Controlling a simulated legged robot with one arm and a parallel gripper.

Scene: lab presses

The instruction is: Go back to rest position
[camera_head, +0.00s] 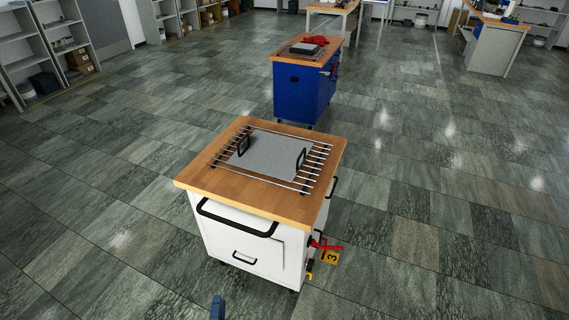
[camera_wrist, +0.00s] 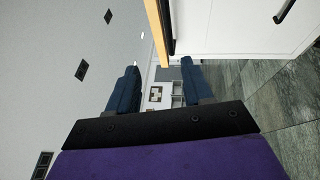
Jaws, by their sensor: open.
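My gripper (camera_wrist: 158,88) shows in the wrist view with its two blue fingers spread apart and nothing between them. In the head view only a small blue tip of my gripper (camera_head: 217,308) shows at the bottom edge, in front of the white cart (camera_head: 235,240). In the wrist view the wooden edge of a top (camera_wrist: 158,35) and a white cabinet side (camera_wrist: 240,28) lie beyond the fingers, apart from them.
A grey plate (camera_head: 270,155) with two black handles lies on a metal rack on the white cart's wooden top. A blue cart (camera_head: 300,92) stands behind it. Shelves (camera_head: 45,55) line the far left. The tiled floor (camera_head: 450,200) is clear on both sides.

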